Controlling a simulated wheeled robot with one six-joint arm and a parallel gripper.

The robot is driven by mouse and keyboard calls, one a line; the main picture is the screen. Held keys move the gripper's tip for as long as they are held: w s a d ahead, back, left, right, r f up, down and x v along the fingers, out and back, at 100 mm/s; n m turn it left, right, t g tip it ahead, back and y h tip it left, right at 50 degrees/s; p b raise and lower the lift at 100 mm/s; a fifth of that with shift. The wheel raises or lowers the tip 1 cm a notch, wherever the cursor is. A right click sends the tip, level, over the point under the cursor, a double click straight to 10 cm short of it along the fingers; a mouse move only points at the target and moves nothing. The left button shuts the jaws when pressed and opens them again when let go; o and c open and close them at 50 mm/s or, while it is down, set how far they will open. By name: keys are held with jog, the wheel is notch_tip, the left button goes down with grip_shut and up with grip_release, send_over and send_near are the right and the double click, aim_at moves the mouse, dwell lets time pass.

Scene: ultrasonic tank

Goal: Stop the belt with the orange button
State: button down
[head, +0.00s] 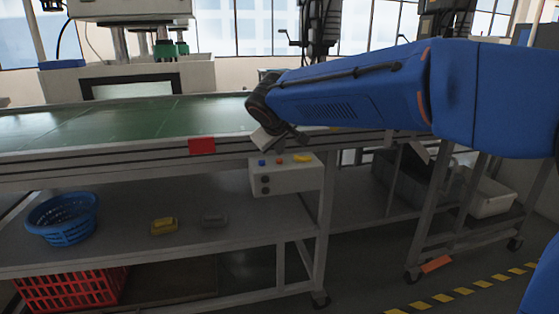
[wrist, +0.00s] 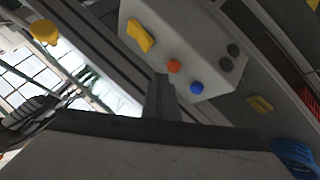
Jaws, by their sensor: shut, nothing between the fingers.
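The light grey control box (head: 287,178) is fixed below the edge of the green belt (head: 150,121). On its top are a small orange button (head: 279,161), a blue button (head: 262,163) and a yellow piece (head: 302,158). In the wrist view the orange button (wrist: 174,66) lies between the yellow piece (wrist: 138,36) and the blue button (wrist: 197,88). My gripper (head: 272,143) is shut and empty, just above the box. In the wrist view its fingertips (wrist: 160,80) appear close beside the orange button; I cannot tell whether they touch it.
The belt frame with a red plate (head: 202,146) runs right behind the box. On the shelf below are a blue basket (head: 62,218), a yellow block (head: 164,226) and a grey block (head: 214,218). A red crate (head: 70,289) stands lower. The space in front of the box looks clear.

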jog(key=shift+r, duration=0.2)
notch_tip(320, 180, up, 5)
jog(key=shift+f, duration=0.1)
dwell(0.7)
dwell(0.4)
jog(key=s+d+f+m+g, duration=0.15)
jog(key=s+d+f, duration=0.25)
jog(key=s+d, duration=0.6)
jog(key=s+d+f+m+g, duration=0.1)
jog(key=s+d+f+m, duration=0.2)
jog(key=s+d, duration=0.75)
jog(key=s+d+f+m+g, duration=0.1)
jog(key=s+d+f+m, duration=0.1)
jog(key=s+d+f, duration=0.4)
jog(key=s+d+f+m+g, duration=0.1)
jog(key=s+d+f+m, duration=0.1)
jog(key=s+d+f, duration=0.4)
jog(key=s+f, duration=0.3)
jog(key=s, duration=0.3)
jog(key=shift+f, duration=0.2)
